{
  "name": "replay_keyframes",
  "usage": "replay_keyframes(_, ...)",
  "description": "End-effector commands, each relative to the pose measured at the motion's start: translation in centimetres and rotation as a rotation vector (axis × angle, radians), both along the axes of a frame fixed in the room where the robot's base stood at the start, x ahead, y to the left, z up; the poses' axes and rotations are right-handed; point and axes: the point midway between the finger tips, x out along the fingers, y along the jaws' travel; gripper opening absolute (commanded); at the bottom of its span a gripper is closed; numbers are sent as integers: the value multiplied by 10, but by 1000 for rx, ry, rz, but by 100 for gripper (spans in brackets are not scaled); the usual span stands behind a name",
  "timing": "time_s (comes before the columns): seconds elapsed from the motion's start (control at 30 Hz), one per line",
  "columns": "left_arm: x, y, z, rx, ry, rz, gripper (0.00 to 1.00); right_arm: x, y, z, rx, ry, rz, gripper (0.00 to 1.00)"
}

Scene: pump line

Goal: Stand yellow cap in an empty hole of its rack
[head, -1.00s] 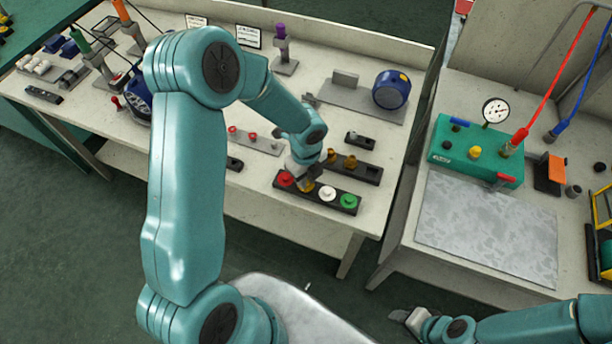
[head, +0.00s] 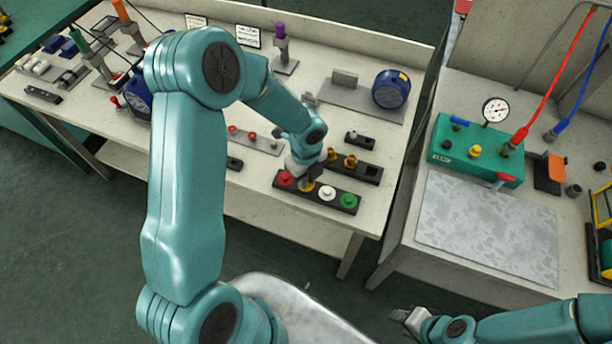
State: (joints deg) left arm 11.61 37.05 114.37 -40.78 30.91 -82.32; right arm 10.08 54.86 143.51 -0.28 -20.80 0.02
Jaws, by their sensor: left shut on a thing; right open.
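The yellow cap (head: 308,187) is at my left gripper (head: 304,181), which is shut on it. The cap is low over the dark rack (head: 315,198), between the red cap (head: 285,178) and the white cap (head: 327,193). A green cap (head: 348,201) stands at the rack's right end. The gripper hides part of the yellow cap and the hole beneath, so I cannot tell how deep it sits. My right gripper (head: 405,316) is open and empty at the bottom right, away from the bench.
A second dark rack (head: 368,174) with brass fittings (head: 350,162) lies just behind. A small dark block (head: 360,139) and a blue motor (head: 391,89) stand further back. A green pump box (head: 470,150) is on the right bench. The grey mat (head: 485,225) is clear.

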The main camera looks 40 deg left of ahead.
Motion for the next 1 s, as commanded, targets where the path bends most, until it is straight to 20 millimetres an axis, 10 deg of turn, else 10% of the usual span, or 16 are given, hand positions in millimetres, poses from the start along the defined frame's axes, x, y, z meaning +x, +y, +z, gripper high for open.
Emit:
replay_keyframes(0.77,0,0,-8,0,0,0,0,0,0,-7,0,0,0,43)
replay_keyframes(0.8,0,0,-8,0,0,0,26,0,0,-7,0,0,0,43)
replay_keyframes(0.87,0,0,-8,0,0,0,45,0,0,-7,0,0,0,43)
replay_keyframes(1.0,0,0,-8,0,0,0,49,0,0,-7,0,0,0,43)
